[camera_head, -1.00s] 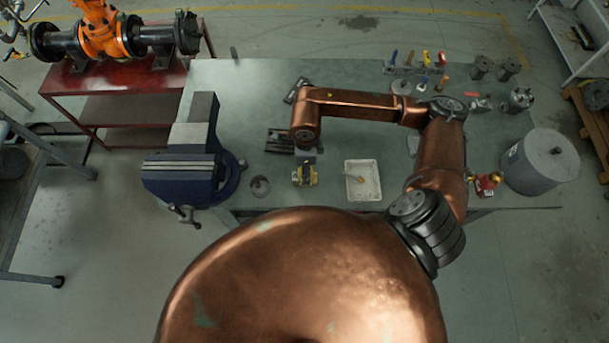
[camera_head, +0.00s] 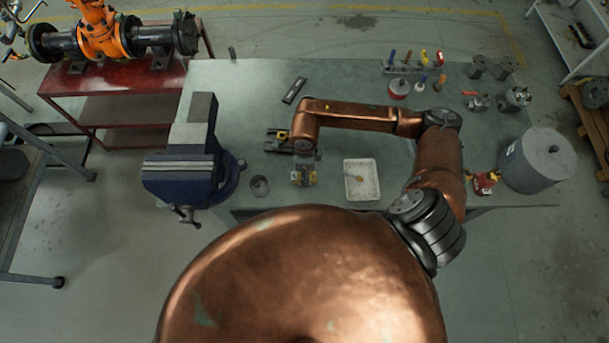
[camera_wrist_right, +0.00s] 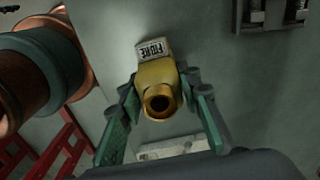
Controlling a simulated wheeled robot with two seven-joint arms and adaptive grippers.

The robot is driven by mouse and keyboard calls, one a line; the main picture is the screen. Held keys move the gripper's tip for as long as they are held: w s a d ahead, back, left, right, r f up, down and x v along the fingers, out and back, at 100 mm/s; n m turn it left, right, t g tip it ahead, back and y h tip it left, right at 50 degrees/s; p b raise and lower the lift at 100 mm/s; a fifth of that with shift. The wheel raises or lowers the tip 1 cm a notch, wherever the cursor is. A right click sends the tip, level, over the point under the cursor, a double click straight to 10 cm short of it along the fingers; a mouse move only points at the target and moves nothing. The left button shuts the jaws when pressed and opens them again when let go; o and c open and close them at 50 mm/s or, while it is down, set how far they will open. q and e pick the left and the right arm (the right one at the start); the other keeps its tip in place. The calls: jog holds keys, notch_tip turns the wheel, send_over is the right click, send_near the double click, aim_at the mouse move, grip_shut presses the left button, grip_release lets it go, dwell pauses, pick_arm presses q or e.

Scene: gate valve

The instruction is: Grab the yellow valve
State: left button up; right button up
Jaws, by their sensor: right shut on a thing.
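The yellow valve (camera_wrist_right: 160,88) shows in the right wrist view, with a round open port facing the camera and a light tag reading "FIORE" above it. My right gripper (camera_wrist_right: 160,98) has its green fingers on both sides of the valve body and is shut on it. In the head view my right gripper (camera_head: 304,179) is low at the front of the workbench, and only small yellow parts of the valve (camera_head: 313,178) show around it. I cannot tell whether the valve still touches the bench. My left gripper is not in view.
A blue vise (camera_head: 190,170) and a small round cup (camera_head: 260,186) stand left of the gripper. A white tray (camera_head: 374,194) lies close on its right. A dark device with a yellow part (camera_head: 282,135) lies behind.

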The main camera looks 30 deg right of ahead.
grip_shut()
jog(key=shift+r, duration=0.15)
